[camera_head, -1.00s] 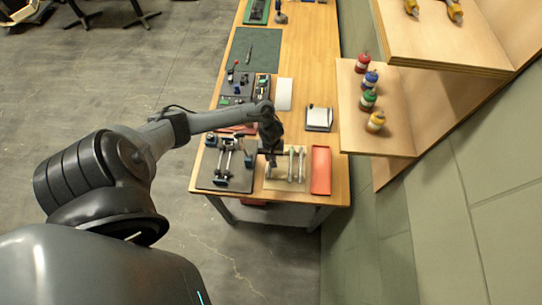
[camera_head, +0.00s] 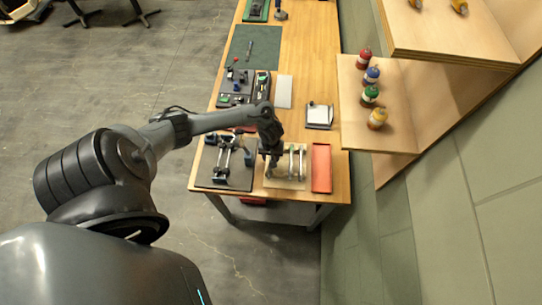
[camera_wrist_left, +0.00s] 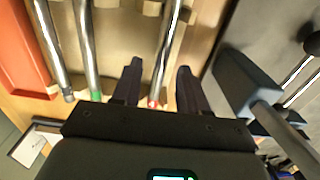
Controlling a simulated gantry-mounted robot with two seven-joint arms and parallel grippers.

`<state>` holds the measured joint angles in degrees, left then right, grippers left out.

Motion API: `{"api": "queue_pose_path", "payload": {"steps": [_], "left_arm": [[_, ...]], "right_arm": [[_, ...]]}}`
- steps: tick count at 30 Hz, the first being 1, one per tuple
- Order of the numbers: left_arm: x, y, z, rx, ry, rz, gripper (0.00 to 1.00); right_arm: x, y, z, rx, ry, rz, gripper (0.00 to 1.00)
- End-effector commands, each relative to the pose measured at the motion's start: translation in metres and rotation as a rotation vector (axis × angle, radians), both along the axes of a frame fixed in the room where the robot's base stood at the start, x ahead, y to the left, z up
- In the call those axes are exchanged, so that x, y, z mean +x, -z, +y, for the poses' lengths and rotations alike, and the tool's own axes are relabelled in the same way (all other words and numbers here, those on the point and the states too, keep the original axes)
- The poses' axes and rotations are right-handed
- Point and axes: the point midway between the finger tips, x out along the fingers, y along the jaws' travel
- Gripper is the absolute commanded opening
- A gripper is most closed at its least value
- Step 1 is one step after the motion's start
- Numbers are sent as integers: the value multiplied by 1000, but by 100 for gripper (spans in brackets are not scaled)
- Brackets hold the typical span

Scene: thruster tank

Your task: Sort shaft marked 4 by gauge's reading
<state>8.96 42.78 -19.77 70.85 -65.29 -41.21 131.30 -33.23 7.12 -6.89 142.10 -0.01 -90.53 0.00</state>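Three metal shafts lie side by side on a light wooden rack (camera_head: 288,183) near the table's front edge. In the left wrist view their near ends are dark blue on the left shaft (camera_wrist_left: 57,60), green on the middle shaft (camera_wrist_left: 87,50) and red on the right shaft (camera_wrist_left: 165,55). No number is readable. My left gripper (camera_wrist_left: 158,68) is open over the rack, its fingers on either side of the red-ended shaft, apart from it; it also shows in the head view (camera_head: 271,157). A fixture with rails (camera_head: 228,155), possibly the gauge, stands left of the rack. My right gripper is not in view.
A red tray (camera_head: 321,168) lies right of the rack. Behind are a notepad (camera_head: 319,116), a white sheet (camera_head: 284,91) and a dark green mat (camera_head: 250,46). A wall shelf (camera_head: 375,138) with several bottles juts out at right.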

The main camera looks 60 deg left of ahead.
Motion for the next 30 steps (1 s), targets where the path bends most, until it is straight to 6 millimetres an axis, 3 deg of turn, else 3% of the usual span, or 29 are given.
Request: {"api": "queue_pose_path", "payload": {"steps": [13,30], "left_arm": [[0,-9,0,0,1,0,46],[0,-95,0,0,1,-2,46]], "right_arm": [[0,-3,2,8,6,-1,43],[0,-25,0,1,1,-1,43]]}}
